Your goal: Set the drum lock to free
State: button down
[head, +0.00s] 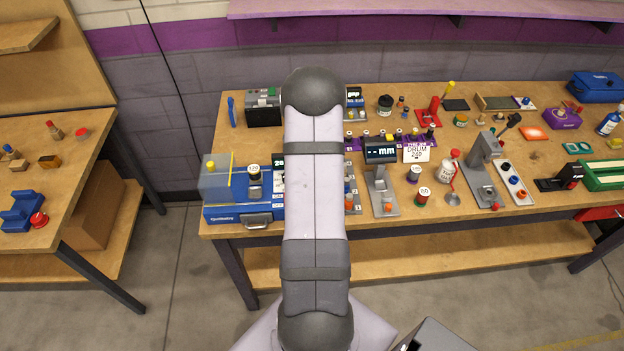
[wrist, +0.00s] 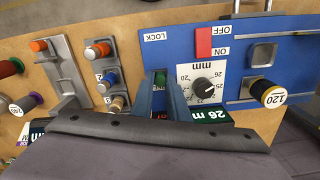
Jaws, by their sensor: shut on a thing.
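The blue machine (wrist: 185,50) fills the middle and right of the wrist view, with a "LOCK" label near its left end. Below the label is a small dark slot with green in it (wrist: 160,77), the drum lock. My gripper (wrist: 162,88) has its two blue-grey fingers at this slot, one on each side, shut on the lock's small part. The fingers and gripper body hide most of that part, so its exact position cannot be told. In the head view the machine (head: 236,213) shows at the table's left end; my arm covers the lock and gripper.
Beside the lock are a black mm dial (wrist: 205,89) and a red ON/OFF switch (wrist: 204,42). A spool marked 120 (wrist: 272,94) stands on the right. A grey stand (wrist: 63,72) and a block with coloured knobs (wrist: 106,77) are close on the left.

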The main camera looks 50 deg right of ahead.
jog(key=shift+w+d+r, duration=0.1)
jog(key=shift+w+d, duration=0.05)
jog(key=c, duration=1.7)
grip_release()
jog(key=shift+r+b, duration=1.35)
jog(key=shift+r, duration=2.25)
